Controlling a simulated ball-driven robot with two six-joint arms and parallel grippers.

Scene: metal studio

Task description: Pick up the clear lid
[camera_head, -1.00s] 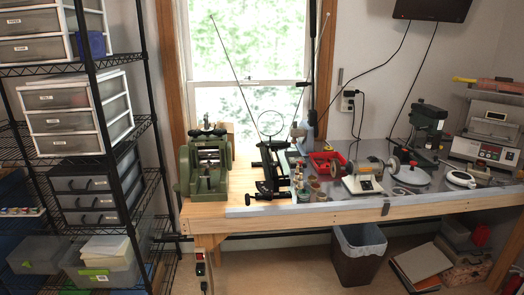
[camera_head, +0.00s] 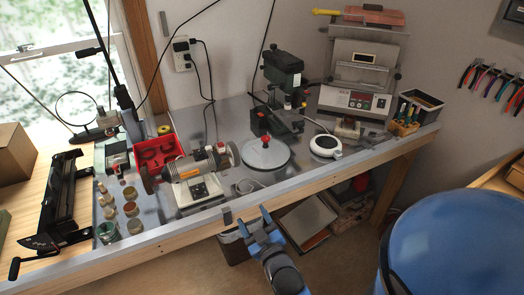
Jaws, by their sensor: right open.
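A round, pale grey, see-through-looking lid with a red knob (camera_head: 266,155) lies flat on the grey bench top, right of the bench grinder. I take it to be the clear lid. My right gripper (camera_head: 264,218) comes up from the bottom of the view, its two blue fingers apart with nothing between them. It is in front of the bench's front edge, nearer to me than the lid and clear of it. My left gripper is not in view.
The grinder (camera_head: 190,180) stands left of the lid, a green drill press (camera_head: 283,90) behind it, and a white round device (camera_head: 324,146) right of it. The bench's front edge (camera_head: 300,183) lies between gripper and lid. A large blue rounded shape, unclear what, fills the lower right.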

